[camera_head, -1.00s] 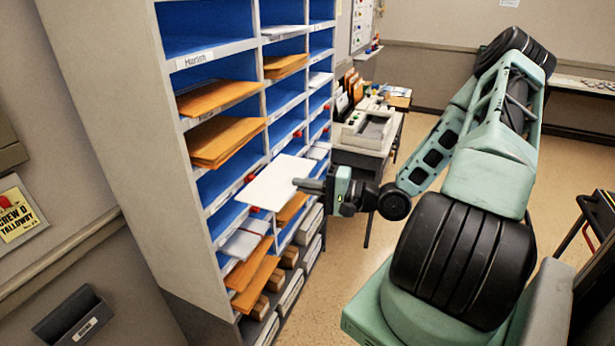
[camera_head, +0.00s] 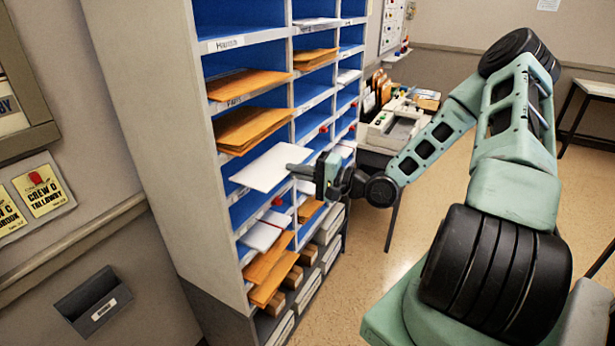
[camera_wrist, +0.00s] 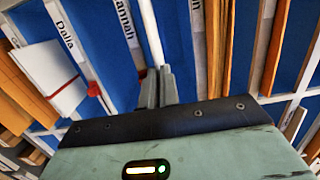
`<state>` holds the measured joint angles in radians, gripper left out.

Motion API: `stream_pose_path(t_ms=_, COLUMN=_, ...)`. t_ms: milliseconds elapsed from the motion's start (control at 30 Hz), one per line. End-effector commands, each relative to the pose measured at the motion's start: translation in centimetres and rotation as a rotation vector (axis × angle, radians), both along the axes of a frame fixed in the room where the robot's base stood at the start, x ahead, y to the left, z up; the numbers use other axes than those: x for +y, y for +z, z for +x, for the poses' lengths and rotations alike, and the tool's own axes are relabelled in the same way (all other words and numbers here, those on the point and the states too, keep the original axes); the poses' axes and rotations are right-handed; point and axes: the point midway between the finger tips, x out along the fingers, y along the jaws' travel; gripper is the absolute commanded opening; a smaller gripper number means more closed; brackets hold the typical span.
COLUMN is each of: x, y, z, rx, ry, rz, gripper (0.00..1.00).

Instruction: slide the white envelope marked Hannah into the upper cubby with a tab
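My gripper (camera_head: 300,169) is shut on the right edge of a white envelope (camera_head: 264,168) and holds it roughly flat before the left column of the blue cubby rack (camera_head: 170,120). In the wrist view the fingers (camera_wrist: 158,88) pinch the envelope (camera_wrist: 150,35), seen edge-on. No name is readable on it. A label ending in "annah" (camera_wrist: 127,22) shows just left of it, with a "Dalia" label (camera_wrist: 67,38) further left. A red tab (camera_wrist: 93,89) sits near the end of the Dalia strip; a red tab (camera_head: 277,200) also shows below the envelope in the head view.
Orange envelopes (camera_head: 250,128) fill cubbies above; a white envelope (camera_head: 261,237) and orange ones (camera_head: 268,262) protrude below. Rack dividers and shelf edges are close around the held envelope. A desk with a machine (camera_head: 395,128) stands behind right. Open floor (camera_head: 440,195) lies right.

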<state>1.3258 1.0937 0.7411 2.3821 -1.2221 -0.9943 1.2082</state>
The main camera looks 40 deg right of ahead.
Motion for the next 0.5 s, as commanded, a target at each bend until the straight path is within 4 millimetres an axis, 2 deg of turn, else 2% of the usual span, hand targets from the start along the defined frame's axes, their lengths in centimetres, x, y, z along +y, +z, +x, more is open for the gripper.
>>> stream_pose_path(t_ms=500, x=1.7, y=-0.5, z=4.7, rx=-0.001, ry=0.001, rz=0.0, gripper=0.0)
